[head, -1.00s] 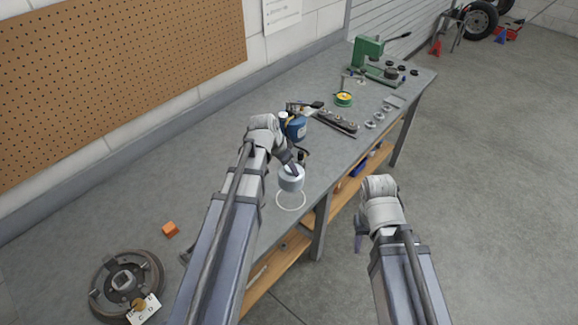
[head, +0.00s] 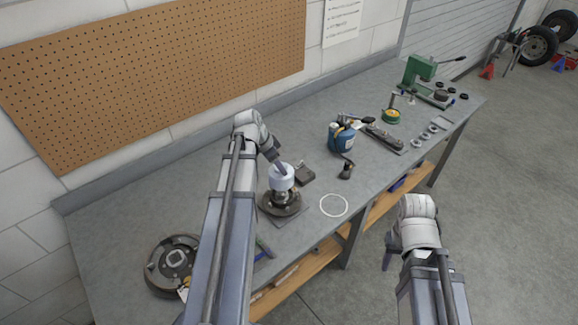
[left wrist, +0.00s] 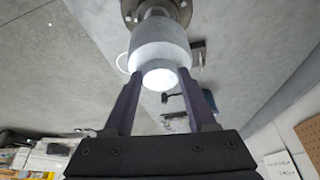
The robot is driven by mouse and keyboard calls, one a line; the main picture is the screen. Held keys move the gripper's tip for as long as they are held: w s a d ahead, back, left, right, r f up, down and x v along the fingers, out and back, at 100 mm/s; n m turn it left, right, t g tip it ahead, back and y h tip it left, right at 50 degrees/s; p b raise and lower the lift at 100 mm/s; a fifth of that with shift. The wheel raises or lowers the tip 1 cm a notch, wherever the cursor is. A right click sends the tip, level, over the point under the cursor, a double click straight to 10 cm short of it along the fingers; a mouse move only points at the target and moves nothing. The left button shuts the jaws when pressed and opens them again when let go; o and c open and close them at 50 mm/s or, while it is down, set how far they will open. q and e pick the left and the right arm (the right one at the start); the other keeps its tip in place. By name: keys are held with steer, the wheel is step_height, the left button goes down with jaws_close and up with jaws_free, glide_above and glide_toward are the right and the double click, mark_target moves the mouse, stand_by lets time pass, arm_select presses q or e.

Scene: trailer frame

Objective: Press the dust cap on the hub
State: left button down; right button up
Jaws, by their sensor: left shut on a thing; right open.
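My left gripper (head: 278,163) is shut on a pale grey stepped cylinder (head: 281,179), which also shows between the fingers in the left wrist view (left wrist: 160,47). I cannot tell whether this is the dust cap or a tool for it. The cylinder is upright, directly over the hub (head: 281,206), whose dark round flange shows beyond it in the left wrist view (left wrist: 130,10). A shiny metal part shows between cylinder and flange; whether the cylinder touches it is unclear. My right gripper (head: 391,256) is open and empty, off the bench's front edge.
A white ring (head: 334,205) is marked on the bench (head: 220,165), right of the hub. A brake drum assembly (head: 168,265) lies at front left.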

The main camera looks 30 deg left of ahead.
mark_target(276, 174)
arm_select(q)
steer(key=shift+f, duration=0.2)
step_height(276, 174, down, 6)
steer(key=b, duration=0.6)
steer(key=shift+f+b, duration=0.2)
steer(key=shift+b, duration=0.15)
stand_by(1.7)
jaws_free()
stand_by(0.6)
steer(key=shift+r, duration=0.1)
steer(key=shift+r+p, duration=3.5)
steer(key=shift+p, duration=0.05)
